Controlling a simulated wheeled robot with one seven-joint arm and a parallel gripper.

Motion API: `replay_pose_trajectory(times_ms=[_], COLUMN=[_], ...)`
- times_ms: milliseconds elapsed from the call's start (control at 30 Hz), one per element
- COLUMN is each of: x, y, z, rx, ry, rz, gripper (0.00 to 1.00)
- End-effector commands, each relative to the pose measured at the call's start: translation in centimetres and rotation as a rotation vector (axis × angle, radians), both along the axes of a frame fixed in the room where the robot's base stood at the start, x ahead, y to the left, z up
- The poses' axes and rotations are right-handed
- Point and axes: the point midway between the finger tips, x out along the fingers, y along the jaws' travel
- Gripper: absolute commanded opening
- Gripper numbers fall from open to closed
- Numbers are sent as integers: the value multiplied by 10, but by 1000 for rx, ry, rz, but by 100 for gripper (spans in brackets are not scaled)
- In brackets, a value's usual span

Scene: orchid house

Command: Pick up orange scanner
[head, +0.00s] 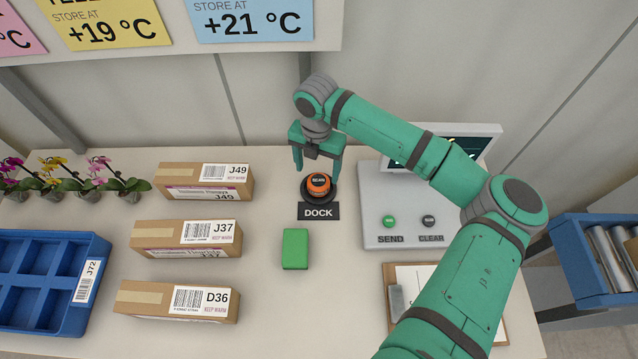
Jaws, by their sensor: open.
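The orange scanner (319,183) is a short round device with a dark label on top. It sits upright in a black round dock (318,199), behind a black DOCK sign (318,212). My gripper (316,170) is open, with its green fingers pointing down above and just behind the scanner. One finger shows to the left of the scanner and one to the right. I cannot tell whether either finger touches it.
A green block (295,249) lies in front of the dock. Cardboard boxes J49 (180,176), J37 (160,235) and D36 (150,300) lie left, beyond them a blue tray (97,247) and small orchids (85,190). A SEND/CLEAR console (385,205) and clipboard (420,276) stand right.

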Motion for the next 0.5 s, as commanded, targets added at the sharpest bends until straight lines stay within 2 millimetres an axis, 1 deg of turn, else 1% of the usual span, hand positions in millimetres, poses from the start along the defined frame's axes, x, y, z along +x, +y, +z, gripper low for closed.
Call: replay_pose_trajectory(times_ms=[167, 400, 500], x=[0, 1, 1], y=[-2, -5, -5], z=[-14, -46, -53], rx=[0, 0, 1], ry=[1, 1, 0], rz=[-1, -5, -4], gripper=[72, 72, 72])
